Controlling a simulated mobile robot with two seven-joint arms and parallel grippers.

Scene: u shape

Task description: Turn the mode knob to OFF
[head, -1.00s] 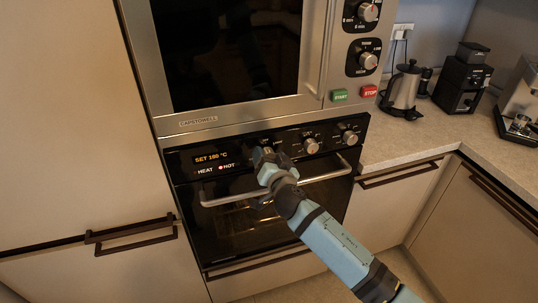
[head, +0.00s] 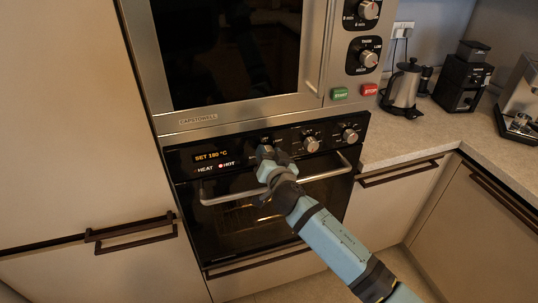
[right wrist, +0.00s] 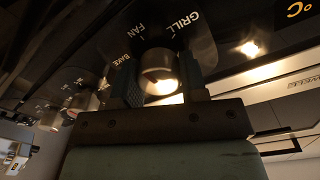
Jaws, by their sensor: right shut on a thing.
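The mode knob (right wrist: 158,70) shows in the right wrist view as a round metal knob, with the words BAKE, FAN and GRILL around it on the black panel. My right gripper (right wrist: 160,82) is shut on it, with one finger on each side. The knob's pointer and an OFF mark cannot be made out. In the head view my right gripper (head: 270,154) is at the left knob place of the oven panel and hides the knob. My left gripper is not in view.
Two other oven knobs, a middle one (head: 311,145) and a right one (head: 350,136), sit to the right. The oven handle (head: 325,174) runs just below the panel. The orange display (head: 212,156) is to the left. A microwave (head: 240,50) is above.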

